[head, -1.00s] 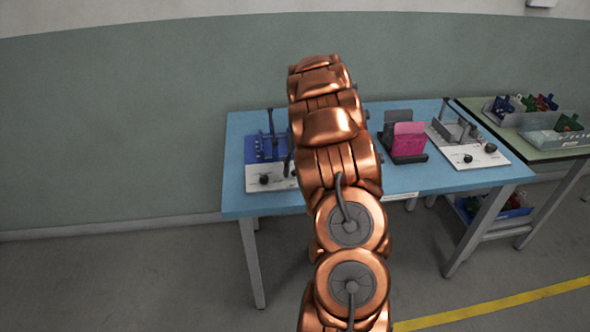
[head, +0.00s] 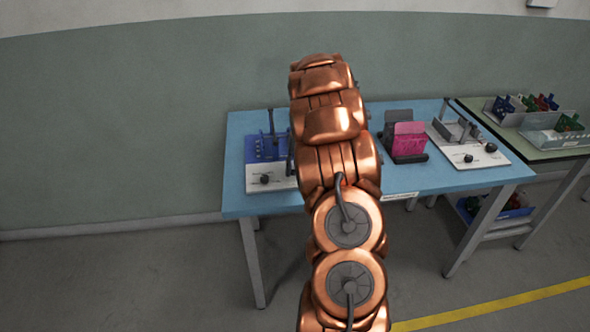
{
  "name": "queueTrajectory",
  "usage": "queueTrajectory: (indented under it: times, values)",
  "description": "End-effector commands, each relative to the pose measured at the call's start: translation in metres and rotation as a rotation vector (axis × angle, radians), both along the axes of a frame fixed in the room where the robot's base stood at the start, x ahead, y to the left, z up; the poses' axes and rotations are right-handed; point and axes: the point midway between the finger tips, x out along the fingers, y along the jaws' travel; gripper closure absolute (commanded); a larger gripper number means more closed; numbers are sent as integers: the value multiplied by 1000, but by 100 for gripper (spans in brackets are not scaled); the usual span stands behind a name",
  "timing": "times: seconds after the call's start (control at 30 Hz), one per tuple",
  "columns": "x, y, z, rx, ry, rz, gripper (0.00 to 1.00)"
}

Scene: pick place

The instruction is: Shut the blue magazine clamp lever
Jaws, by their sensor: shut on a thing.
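The blue magazine fixture (head: 253,150) stands at the left of the blue table, with a white front plate (head: 262,185) and a black knob (head: 265,179). A dark upright bar (head: 271,122) rises from it; I cannot tell whether this is the clamp lever. Another narrow dark piece (head: 290,155) shows at the fixture's right edge, beside my arm; I cannot tell what it is. My copper arm covers the fixture's right side. My gripper is hidden behind the arm, so its contact with the lever does not show.
The blue table (head: 420,182) also bears a dark holder with a pink plate (head: 409,138) right of my arm and a white-based fixture (head: 480,156) farther right. A green-topped table (head: 545,150) with bins adjoins at right. The table's front left strip is clear.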

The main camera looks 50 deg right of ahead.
Motion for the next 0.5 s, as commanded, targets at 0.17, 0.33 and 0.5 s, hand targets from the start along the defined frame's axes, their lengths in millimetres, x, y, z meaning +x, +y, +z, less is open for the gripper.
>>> queueTrajectory:
  times: [0.17,0.33,0.5]
  values:
    - [3,-1,2,-5,-8,1,73]
    - [2,-1,1,-4,-6,2,55]
    - [2,0,1,-3,-5,1,53]
